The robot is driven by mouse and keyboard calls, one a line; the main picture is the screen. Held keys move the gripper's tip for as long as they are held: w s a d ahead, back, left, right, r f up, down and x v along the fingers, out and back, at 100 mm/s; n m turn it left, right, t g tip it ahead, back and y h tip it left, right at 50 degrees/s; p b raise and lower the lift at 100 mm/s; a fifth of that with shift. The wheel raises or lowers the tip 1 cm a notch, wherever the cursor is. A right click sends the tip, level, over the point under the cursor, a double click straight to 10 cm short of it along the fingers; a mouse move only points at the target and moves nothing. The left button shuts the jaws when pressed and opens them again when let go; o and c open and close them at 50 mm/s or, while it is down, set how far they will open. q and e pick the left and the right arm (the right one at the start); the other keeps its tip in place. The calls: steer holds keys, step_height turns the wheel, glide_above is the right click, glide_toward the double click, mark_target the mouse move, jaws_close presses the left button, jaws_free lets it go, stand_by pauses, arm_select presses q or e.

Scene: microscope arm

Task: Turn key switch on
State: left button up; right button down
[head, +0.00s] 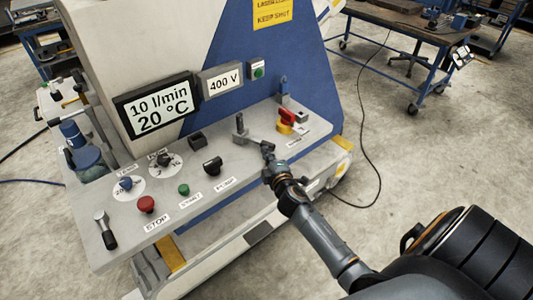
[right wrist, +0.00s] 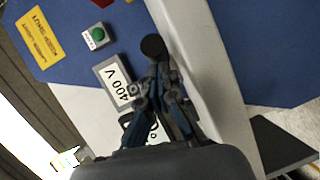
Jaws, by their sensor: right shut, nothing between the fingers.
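I cannot tell for sure which control is the key switch. A small grey upright fitting (head: 240,128) stands on the sloping grey control panel (head: 185,213), and a thin bar runs from it towards my right gripper (head: 267,149). In the right wrist view my right gripper (right wrist: 158,80) has its fingers together, with nothing held between them. A dark round knob (right wrist: 152,46) shows just beyond the fingertips; whether they touch it is unclear. A red and yellow rotary switch (head: 287,117) is behind and to the right of the gripper. My left gripper is not in view.
A black switch (head: 212,165), a green button (head: 184,189), a red stop button (head: 146,204) and two dials (head: 165,160) sit left of the gripper. The display (head: 155,106) and the 400 V sign (head: 221,80) rise behind. Open floor lies to the right.

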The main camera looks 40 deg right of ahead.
mark_target(275, 146)
steer(key=shift+d, duration=0.1)
steer(key=shift+w+d+n+t+y, duration=0.15)
steer(key=shift+d+n+t+y, duration=0.15)
steer(key=shift+d+n+y, duration=0.65)
steer(key=y, duration=0.1)
steer(key=d+n+y, duration=0.1)
steer(key=y, duration=0.1)
steer(key=n+y, duration=0.1)
steer(key=shift+w+d+n, duration=0.25)
steer(key=shift+w+d+f+y, duration=0.1)
steer(key=shift+w+d+y, duration=0.2)
steer(key=shift+d+y, duration=0.05)
steer(key=shift+w+d+b, duration=0.4)
steer(key=shift+d, duration=0.2)
steer(key=shift+w+d+b, duration=0.4)
steer(key=shift+d, duration=0.2)
steer(key=shift+w+d, duration=0.3)
steer(key=shift+w, duration=0.05)
steer(key=shift+w+d+r+b, duration=0.1)
steer(key=shift+d+r+b, duration=0.05)
steer(key=shift+r+b, duration=0.15)
